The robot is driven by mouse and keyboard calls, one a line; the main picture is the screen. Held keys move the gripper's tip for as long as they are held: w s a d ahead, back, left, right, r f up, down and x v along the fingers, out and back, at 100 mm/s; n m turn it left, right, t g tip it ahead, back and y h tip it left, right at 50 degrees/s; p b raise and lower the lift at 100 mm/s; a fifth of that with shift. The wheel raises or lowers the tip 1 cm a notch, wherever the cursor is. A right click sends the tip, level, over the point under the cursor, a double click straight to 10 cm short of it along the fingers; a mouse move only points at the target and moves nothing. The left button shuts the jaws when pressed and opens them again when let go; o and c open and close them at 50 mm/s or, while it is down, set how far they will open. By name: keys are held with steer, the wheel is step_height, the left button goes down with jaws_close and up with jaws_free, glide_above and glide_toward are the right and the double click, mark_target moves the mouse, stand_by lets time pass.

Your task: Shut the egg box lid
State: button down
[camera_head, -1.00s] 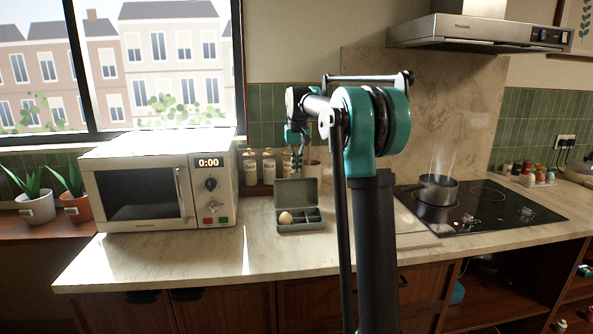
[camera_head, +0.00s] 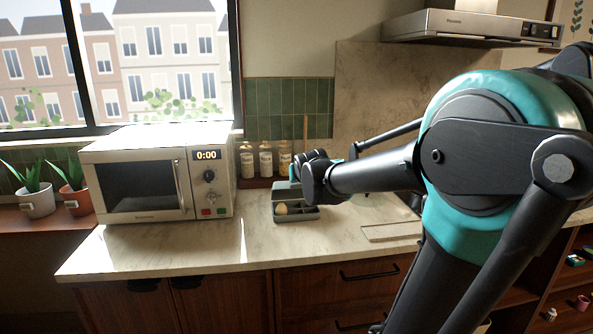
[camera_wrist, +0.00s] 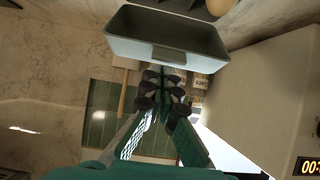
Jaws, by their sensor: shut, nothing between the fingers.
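The grey egg box (camera_head: 297,216) sits on the counter right of the microwave, with one pale egg (camera_head: 281,208) in its left compartment. Its lid (camera_head: 281,192) appears still raised at the back, but my arm hides much of it. In the wrist view, a grey panel of the egg box (camera_wrist: 165,48), seemingly the lid, fills the top. My gripper (camera_wrist: 163,82) is shut and empty, with its fingertips just below that panel in the picture; I cannot tell whether they touch it. In the head view my arm mostly hides the gripper.
The microwave (camera_head: 140,185) stands close on the left. Several jars (camera_head: 266,161) line the wall behind the box. A flat board (camera_head: 391,231) lies to the right. The counter in front of the box is clear.

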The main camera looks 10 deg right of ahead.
mark_target(298, 186)
steer(key=s+f+t, duration=0.2)
steer(key=shift+s+f, duration=0.2)
steer(key=shift+s, duration=0.1)
steer(key=s+f, duration=0.2)
steer(key=f, duration=0.1)
steer(key=s+f, duration=0.1)
steer(key=f, duration=0.1)
steer(key=shift+s+f, duration=0.25)
steer(key=shift+f, duration=0.75)
steer(key=shift+r, duration=0.1)
